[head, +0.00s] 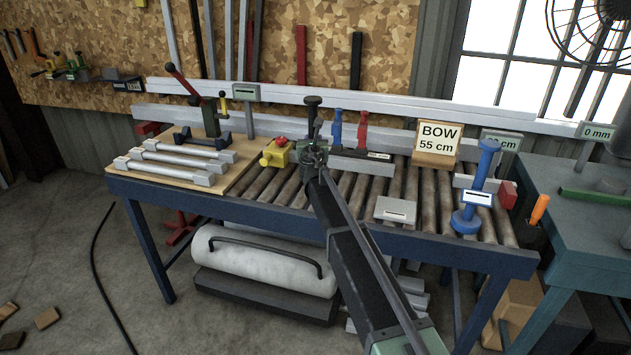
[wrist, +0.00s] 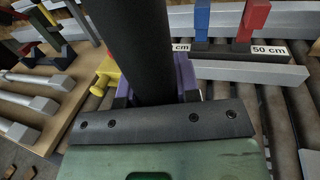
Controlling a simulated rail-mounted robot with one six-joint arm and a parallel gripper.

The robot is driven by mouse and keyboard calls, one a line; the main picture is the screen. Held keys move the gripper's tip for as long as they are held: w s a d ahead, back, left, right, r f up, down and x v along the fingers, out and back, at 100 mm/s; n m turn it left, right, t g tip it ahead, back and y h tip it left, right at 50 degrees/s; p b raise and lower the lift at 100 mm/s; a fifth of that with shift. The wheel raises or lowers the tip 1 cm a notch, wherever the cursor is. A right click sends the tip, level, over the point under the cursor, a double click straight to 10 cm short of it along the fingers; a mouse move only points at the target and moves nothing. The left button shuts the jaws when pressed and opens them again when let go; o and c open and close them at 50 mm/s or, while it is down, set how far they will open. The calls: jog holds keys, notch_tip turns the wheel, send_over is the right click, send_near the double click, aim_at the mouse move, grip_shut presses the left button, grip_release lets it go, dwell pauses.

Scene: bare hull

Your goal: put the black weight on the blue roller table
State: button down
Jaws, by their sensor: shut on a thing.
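The black weight (head: 313,101) has a round knob on top and stands upright in my gripper (head: 314,158), near the middle of the blue roller table (head: 440,247). In the wrist view the black weight (wrist: 128,45) is a thick dark column between my purple fingers (wrist: 155,88), which are shut on it. Its lower end is hidden behind my gripper and arm, so I cannot tell whether it touches the rollers.
A yellow clamp (head: 276,153) is close on the left, beside a wooden board (head: 190,172) with grey bars. A blue weight (head: 478,190) and a BOW 55 cm sign (head: 437,145) stand right. A grey plate (head: 395,210) lies on the rollers; bare rollers show around it.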

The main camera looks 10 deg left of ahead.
notch_tip(320, 180, down, 7)
jog(key=b, duration=0.5)
jog(key=shift+f, duration=0.1)
jog(key=shift+r, duration=0.3)
jog(key=shift+f, duration=0.2)
jog(key=c, duration=0.8)
grip_release()
jog(key=shift+r, duration=0.1)
jog(key=shift+r, duration=0.15)
jog(key=s, duration=1.2)
jog(key=shift+d, duration=0.4)
